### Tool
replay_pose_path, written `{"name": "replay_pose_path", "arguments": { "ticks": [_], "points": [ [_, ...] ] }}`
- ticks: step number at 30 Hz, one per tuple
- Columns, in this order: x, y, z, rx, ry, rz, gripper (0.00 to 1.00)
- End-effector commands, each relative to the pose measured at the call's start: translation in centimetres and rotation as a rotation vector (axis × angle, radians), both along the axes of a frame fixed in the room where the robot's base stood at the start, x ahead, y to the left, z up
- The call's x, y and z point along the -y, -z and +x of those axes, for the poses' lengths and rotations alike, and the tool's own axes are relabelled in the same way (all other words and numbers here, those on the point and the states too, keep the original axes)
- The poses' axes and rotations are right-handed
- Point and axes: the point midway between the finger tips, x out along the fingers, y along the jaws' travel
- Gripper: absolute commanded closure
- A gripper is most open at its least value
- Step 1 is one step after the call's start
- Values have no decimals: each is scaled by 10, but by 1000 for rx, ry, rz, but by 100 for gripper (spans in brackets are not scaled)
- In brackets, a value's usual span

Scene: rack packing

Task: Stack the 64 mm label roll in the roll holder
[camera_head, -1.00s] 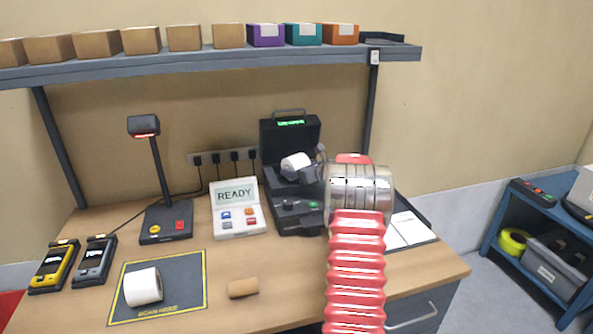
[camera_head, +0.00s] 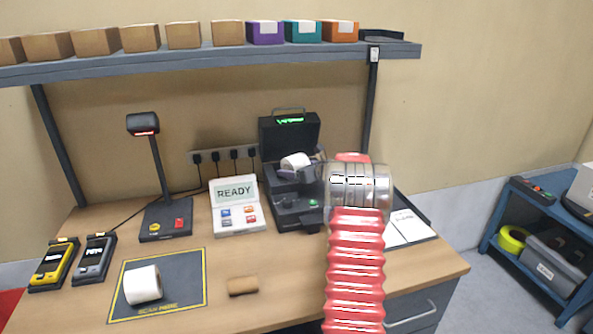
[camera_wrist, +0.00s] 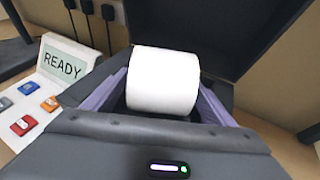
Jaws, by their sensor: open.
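A white label roll (camera_head: 295,162) lies in the open black label printer (camera_head: 297,222), seen close in the wrist view (camera_wrist: 163,80). No size mark is readable on either roll. My gripper (camera_head: 312,172) is open beside the printer's roll, partly hidden by my wrist. A gap shows around the printer's roll in the wrist view, with no finger clearly on it.
A cardboard core (camera_head: 242,286) lies on the bench right of the mat. A display reading READY (camera_head: 236,205) and a scanner stand (camera_head: 165,220) are left of the printer. Papers (camera_head: 408,230) lie to the right. The raised printer lid (camera_head: 290,135) stands behind the roll.

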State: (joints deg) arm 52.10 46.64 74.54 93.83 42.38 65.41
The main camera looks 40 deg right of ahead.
Motion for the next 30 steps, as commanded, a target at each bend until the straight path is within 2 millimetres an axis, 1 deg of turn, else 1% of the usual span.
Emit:
{"name": "replay_pose_path", "arguments": {
  "ticks": [4, 8, 11, 24, 30],
  "points": [
    [0, -9, 0, 2, 0, -3, 22],
    [0, -13, -12, 0, 2, -1, 22],
    [-3, -18, -25, 1, 1, 0, 22],
    [-10, -41, -89, 1, 2, -1, 22],
    [-12, -48, -108, 1, 1, -1, 22]
  ]
}}
